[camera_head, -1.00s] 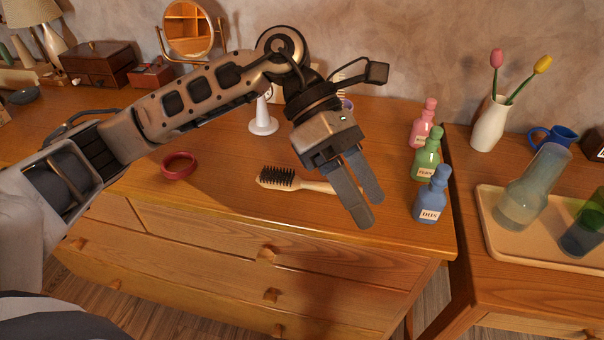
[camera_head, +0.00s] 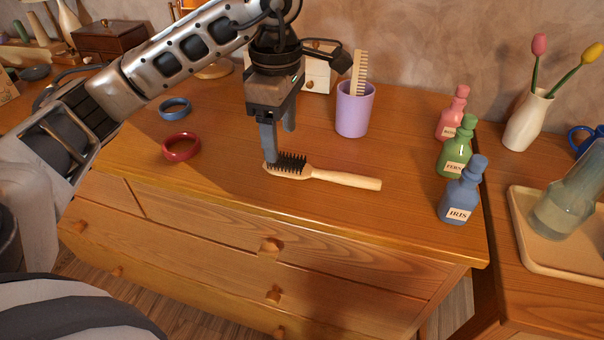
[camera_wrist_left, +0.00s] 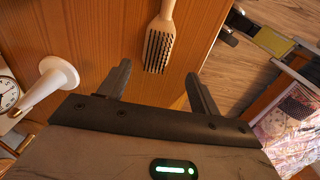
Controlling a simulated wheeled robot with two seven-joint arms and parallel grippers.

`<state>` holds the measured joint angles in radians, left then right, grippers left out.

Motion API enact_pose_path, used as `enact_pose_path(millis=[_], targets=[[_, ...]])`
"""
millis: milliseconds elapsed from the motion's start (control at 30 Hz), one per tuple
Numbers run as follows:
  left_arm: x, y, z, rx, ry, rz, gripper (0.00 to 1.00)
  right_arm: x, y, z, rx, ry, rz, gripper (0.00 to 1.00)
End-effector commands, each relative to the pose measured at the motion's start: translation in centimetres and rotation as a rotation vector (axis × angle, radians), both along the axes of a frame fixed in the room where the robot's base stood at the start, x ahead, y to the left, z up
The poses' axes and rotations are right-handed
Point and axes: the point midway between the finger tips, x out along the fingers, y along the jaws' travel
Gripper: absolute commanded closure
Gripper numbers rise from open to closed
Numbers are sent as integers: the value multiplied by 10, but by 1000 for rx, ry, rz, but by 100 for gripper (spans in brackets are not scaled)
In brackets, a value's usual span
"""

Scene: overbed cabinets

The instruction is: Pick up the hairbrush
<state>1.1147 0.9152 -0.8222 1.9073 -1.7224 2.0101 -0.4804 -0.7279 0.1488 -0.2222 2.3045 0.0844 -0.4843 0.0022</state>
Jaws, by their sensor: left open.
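The hairbrush (camera_head: 340,178) lies on the wooden dresser top, its dark bristles facing up at the left end and its pale wooden handle pointing right. My left gripper (camera_head: 279,146) is open and empty above the bristle end, fingers pointing down. In the head view one fingertip overlaps the brush's left end; I cannot tell whether they touch. In the left wrist view the hairbrush head (camera_wrist_left: 159,48) lies beyond the gap between the open fingers (camera_wrist_left: 160,85). My right gripper is not in view.
A purple cup (camera_head: 354,112) holding a comb stands behind the brush. Pink, green and blue bottles (camera_head: 462,195) stand near the right edge. The dresser front around the handle is clear.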

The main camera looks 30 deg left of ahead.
Motion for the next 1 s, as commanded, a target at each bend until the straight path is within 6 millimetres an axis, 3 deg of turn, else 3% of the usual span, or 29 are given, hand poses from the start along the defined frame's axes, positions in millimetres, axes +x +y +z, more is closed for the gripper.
enact_pose_path(millis=[500,767,933,1000], targets=[[4,4,-55,-1,1,-1,36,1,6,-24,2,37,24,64],[4,4,-57,-1,-1,-1,36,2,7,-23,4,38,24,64],[4,4,-57,-1,-1,0,81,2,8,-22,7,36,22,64],[4,4,-57,-1,-1,0,86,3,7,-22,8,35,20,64]])
